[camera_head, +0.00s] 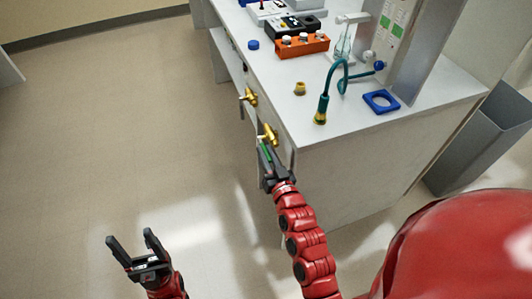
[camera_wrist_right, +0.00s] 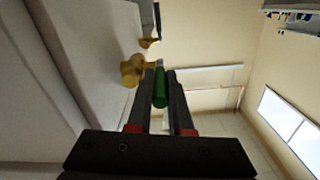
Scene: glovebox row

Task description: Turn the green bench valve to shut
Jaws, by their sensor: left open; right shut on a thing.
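The green bench valve has a brass body (camera_head: 269,133) on the front face of the bench, near its right-hand corner. Its green handle (camera_head: 266,151) points out from the body and is partly hidden by my right gripper (camera_head: 268,160). In the right wrist view the green handle (camera_wrist_right: 160,88) lies between the two fingers of my right gripper (camera_wrist_right: 160,85), which is shut on it. The brass body (camera_wrist_right: 133,70) shows just left of the fingertips. My left gripper (camera_head: 134,243) is open and empty over the floor, apart from the bench.
A second brass valve (camera_head: 249,97) sits farther along the bench front. A grey bin (camera_head: 480,145) stands right. The floor left is clear.

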